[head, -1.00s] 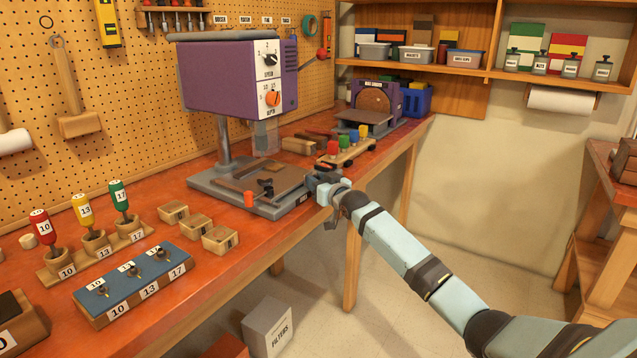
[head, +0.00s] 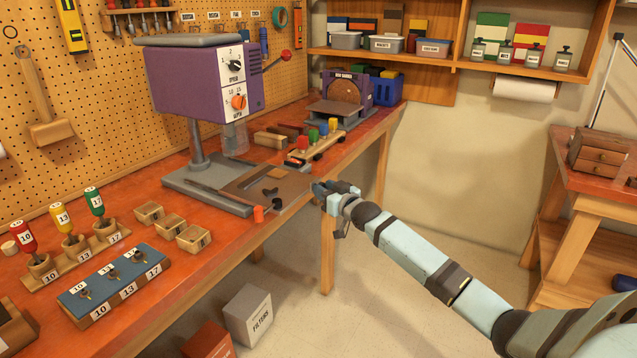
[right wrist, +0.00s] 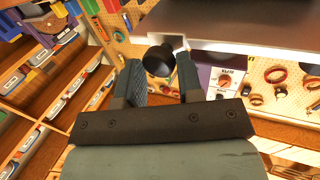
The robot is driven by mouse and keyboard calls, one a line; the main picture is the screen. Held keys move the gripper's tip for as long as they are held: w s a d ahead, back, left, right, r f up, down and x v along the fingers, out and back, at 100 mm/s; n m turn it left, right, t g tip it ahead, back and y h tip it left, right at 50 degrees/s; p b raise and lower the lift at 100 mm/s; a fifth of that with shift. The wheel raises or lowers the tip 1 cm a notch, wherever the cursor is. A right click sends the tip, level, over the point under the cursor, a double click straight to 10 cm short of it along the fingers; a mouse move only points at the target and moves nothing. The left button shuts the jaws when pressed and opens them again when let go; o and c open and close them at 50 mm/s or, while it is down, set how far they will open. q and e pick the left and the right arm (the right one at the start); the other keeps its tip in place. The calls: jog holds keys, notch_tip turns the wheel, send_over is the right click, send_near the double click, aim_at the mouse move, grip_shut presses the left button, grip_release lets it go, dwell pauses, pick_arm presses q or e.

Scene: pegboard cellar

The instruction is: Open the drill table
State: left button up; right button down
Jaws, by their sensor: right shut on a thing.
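The purple drill press (head: 195,85) stands on its grey base (head: 185,180) on the red bench. My right gripper (head: 322,190) is at the table's outer end. In the right wrist view its two fingers are shut on a round black knob (right wrist: 158,62), the drill table's handle. In the head view the fingers mostly hide this handle. My left gripper is not in view.
A blue block with numbered keys (head: 115,285), small wooden boxes (head: 163,225) and numbered bottles (head: 62,222) stand on the bench at left. A purple sander (head: 345,95) stands behind. A filters box (head: 250,315) is on the floor. The floor right of the bench is clear.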

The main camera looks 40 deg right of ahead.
jog(key=shift+d, duration=0.1)
jog(key=c, duration=0.9)
grip_release()
jog(key=shift+c, duration=0.2)
jog(key=shift+o, duration=0.7)
jog(key=shift+s+d, duration=0.1)
jog(key=shift+d, duration=0.05)
jog(key=s, duration=1.3)
jog(key=shift+s+p, duration=0.4)
jog(key=shift+p, duration=0.05)
